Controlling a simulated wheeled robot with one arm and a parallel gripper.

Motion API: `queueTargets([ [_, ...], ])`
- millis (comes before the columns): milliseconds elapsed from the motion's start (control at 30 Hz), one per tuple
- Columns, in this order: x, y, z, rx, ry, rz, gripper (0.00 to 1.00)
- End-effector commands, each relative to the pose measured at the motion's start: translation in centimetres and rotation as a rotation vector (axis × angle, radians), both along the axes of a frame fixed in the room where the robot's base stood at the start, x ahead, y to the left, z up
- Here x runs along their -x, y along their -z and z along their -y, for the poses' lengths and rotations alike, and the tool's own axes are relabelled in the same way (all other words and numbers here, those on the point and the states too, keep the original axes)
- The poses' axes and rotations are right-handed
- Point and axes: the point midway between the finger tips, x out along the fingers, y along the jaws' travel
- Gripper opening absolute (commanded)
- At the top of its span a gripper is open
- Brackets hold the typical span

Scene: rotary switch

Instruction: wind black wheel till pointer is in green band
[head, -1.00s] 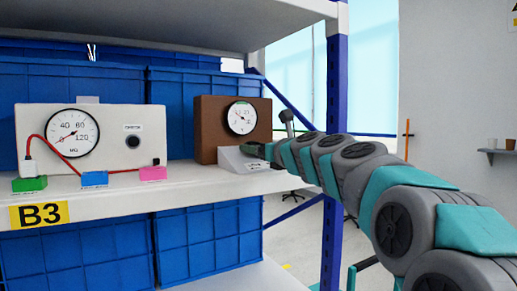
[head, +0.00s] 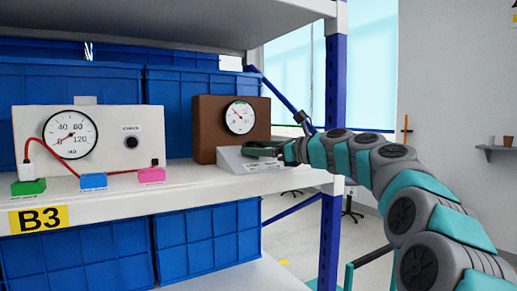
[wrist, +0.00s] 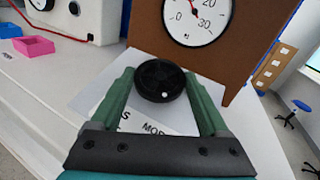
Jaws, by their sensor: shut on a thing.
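The black wheel (wrist: 160,82) sits on a pale sloped panel (wrist: 95,95) in front of a brown box (wrist: 262,25). It has a white dot near its lower right edge. My gripper (wrist: 160,76) has its two green fingers closed on either side of the wheel's rim. In the head view my gripper (head: 264,151) is at the sloped panel and hides the wheel. The round white gauge (wrist: 196,18) on the brown box is cut off at the top in the wrist view. The gauge also shows in the head view (head: 240,117), too small to read its pointer against the green band.
A white box with a gauge (head: 70,134) stands to the left on the shelf (head: 110,197). A blue post (head: 330,170) stands right of the brown box, close to my arm.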

Motion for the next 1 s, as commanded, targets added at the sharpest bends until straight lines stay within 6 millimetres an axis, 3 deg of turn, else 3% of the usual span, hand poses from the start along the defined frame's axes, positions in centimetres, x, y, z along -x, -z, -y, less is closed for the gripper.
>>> queueTargets([
  [1000,-0.51,0.07,0.19,0.068,-0.203,0.044,0.23],
])
